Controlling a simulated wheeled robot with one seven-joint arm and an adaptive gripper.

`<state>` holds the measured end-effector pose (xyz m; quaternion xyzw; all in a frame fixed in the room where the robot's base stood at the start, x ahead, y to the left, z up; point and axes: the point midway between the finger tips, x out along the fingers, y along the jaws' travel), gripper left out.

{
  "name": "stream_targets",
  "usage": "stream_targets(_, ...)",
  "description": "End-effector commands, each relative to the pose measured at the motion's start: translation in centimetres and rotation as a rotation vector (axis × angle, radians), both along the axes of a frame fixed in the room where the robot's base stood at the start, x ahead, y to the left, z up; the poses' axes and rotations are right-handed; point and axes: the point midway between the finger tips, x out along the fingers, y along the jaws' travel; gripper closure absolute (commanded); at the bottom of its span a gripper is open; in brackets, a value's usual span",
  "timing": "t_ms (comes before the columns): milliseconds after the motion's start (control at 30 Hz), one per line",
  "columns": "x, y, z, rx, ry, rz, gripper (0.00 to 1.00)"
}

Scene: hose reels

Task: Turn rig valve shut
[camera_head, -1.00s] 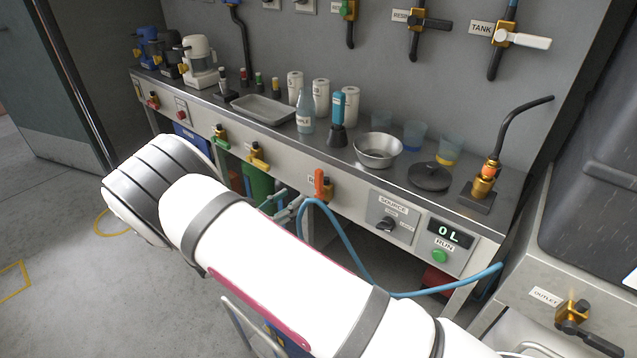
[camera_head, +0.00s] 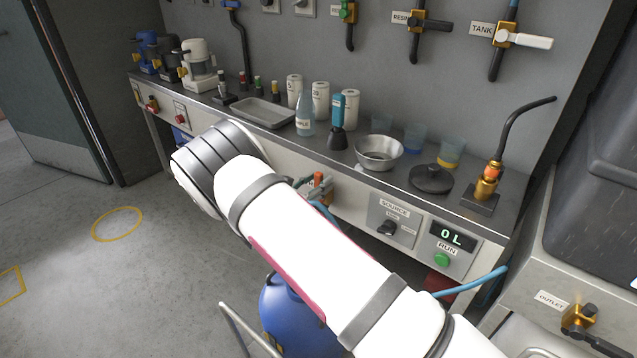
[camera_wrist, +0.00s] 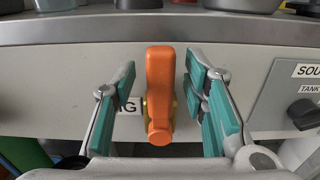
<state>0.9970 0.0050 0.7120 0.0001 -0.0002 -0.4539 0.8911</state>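The rig valve has an orange lever (camera_wrist: 160,95) on a brass body, on the front panel of the bench. In the wrist view the lever stands upright, and the label (camera_wrist: 130,105) behind it shows only its last letter, "G". My gripper (camera_wrist: 161,72) is open, with one teal-padded finger on each side of the lever and a clear gap on both sides. In the head view the orange lever (camera_head: 318,180) shows just past my arm, with the gripper largely hidden by the arm.
The source knob (camera_head: 387,227) and green run button (camera_head: 442,259) are right of the valve; the display reads 0 L. A blue hose (camera_head: 470,284) runs below. The bench top (camera_head: 300,140) above holds bottles, cups and a bowl (camera_head: 378,152). A blue barrel (camera_head: 290,315) stands beneath my arm.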

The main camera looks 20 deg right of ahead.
Motion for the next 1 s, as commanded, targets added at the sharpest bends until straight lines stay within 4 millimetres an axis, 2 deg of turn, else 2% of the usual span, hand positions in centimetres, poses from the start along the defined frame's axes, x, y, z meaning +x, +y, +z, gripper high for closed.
stream_targets(367, 0.38, -0.56, 0.01, 0.000, 0.000, -0.001, 0.60)
stream_targets(400, 0.38, -0.56, 0.01, 0.000, 0.000, -0.001, 0.65)
stream_targets(567, 0.37, -0.55, 0.01, 0.000, 0.000, -0.001, 1.00)
stream_targets(1000, 0.10, -0.71, -0.01, 0.022, -0.031, 0.000, 1.00)
